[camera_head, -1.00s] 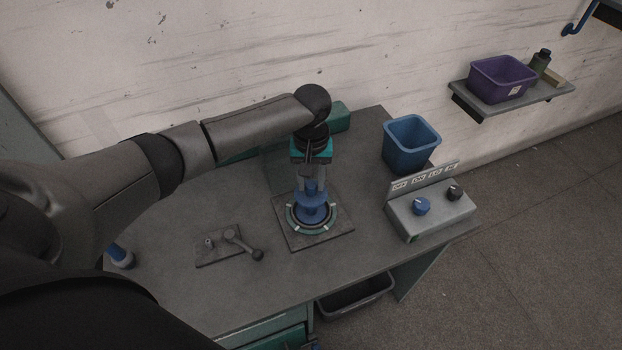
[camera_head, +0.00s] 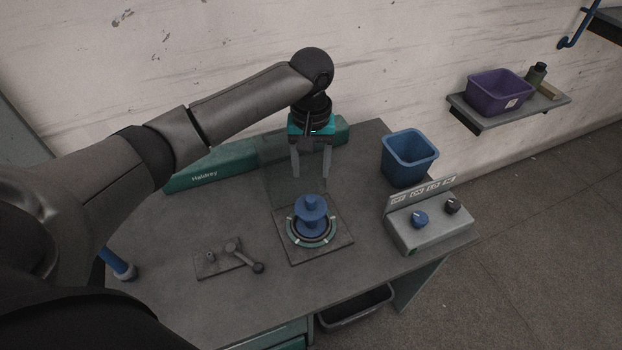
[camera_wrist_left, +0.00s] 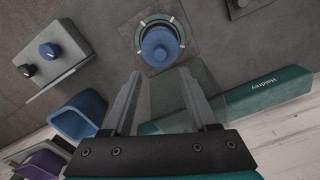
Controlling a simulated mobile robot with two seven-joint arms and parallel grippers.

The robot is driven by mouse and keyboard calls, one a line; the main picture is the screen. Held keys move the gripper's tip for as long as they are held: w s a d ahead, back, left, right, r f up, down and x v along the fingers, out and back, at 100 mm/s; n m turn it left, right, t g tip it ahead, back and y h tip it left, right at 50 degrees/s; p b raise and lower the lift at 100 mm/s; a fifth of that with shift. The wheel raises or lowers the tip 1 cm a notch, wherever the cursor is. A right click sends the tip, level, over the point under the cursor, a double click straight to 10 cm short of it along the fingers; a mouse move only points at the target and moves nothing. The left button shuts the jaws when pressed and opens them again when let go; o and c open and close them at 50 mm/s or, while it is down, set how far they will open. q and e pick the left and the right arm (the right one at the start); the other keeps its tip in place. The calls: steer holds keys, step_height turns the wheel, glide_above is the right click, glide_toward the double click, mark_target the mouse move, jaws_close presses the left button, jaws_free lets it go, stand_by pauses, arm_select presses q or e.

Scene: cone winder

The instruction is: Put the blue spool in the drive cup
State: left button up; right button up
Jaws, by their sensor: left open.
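The blue spool (camera_head: 311,211) stands upright in the ring-shaped drive cup (camera_head: 291,237) on a square plate on the bench. My left gripper (camera_head: 311,176) is open and empty, above and a little behind the spool, apart from it. In the left wrist view the spool (camera_wrist_left: 160,46) sits inside the cup's ring (camera_wrist_left: 141,30), beyond the open fingertips (camera_wrist_left: 160,75). The spool's lower end is hidden in the cup. My right gripper is not in view.
A control box (camera_head: 432,229) with two knobs and a blue bin (camera_head: 409,160) stand to the right. A lever plate (camera_head: 217,263) lies left of the cup. A green housing (camera_head: 215,171) and a clear panel (camera_head: 277,171) are behind. A wall shelf (camera_head: 515,112) holds a purple bin (camera_head: 498,92).

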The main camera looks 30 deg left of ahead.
arm_select(q)
steer(key=shift+r, duration=1.25)
